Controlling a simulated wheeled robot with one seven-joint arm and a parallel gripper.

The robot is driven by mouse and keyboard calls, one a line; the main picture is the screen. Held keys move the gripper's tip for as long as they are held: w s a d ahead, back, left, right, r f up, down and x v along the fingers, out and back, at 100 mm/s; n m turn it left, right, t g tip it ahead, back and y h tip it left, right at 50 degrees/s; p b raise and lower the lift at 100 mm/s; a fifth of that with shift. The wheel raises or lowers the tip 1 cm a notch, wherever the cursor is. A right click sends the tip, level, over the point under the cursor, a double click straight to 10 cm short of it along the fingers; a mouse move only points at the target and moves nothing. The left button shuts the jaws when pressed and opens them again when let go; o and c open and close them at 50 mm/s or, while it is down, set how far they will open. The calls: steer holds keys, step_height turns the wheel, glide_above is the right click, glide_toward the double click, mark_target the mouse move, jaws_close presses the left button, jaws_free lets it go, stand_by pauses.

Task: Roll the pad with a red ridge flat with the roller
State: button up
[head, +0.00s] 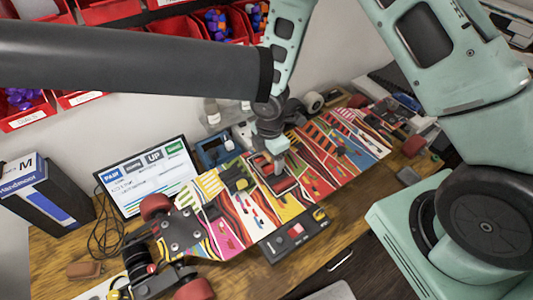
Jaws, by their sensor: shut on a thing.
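A colourful skateboard deck (225,222) lies upside down across the wooden bench, with red wheels and a truck at its left end. My gripper (276,158) is over the middle of the deck, pointing down. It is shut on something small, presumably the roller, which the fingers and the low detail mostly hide. A dark pad with red on it (290,184) lies on the deck just under the gripper. I cannot tell whether the gripper's load touches it. Another dark pad with yellow (235,179) lies to its left.
A black box with a red part (293,240) stands at the deck's front edge. A monitor (148,178) and a blue-framed device (216,151) stand behind. Red bins (25,112) hang on the wall. Small parts crowd the right end of the bench. Bare wood shows at front left.

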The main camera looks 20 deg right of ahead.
steer(key=shift+s+d, duration=0.25)
steer(key=shift+s, duration=0.75)
steer(key=shift+w+a+p, duration=0.2)
steer(key=shift+w+p, duration=0.05)
steer(key=shift+w, duration=0.8)
steer(key=shift+w+a+p, duration=0.25)
steer(key=shift+w+p, duration=0.05)
steer(key=shift+w, duration=0.7)
steer(key=shift+w+a+p, duration=0.2)
steer(key=shift+w+p, duration=0.05)
steer(key=shift+w, duration=0.8)
steer(key=shift+s+d+f+b, duration=0.1)
steer(key=shift+s+d+b, duration=0.15)
steer(key=shift+s, duration=0.65)
steer(key=shift+s+d+f+b, duration=0.15)
steer(key=shift+s+b, duration=0.1)
steer(key=shift+s, duration=0.65)
steer(key=shift+s+d+r+b, duration=0.1)
steer(key=shift+s+d+b, duration=0.1)
steer(key=shift+s, duration=0.5)
steer(key=shift+s+d+r+b, duration=0.1)
steer(key=shift+s+b, duration=0.1)
steer(key=shift+s, duration=0.45)
steer(key=shift+r, duration=0.1)
step_height(320, 180, up, 7)
steer(key=p, duration=0.6)
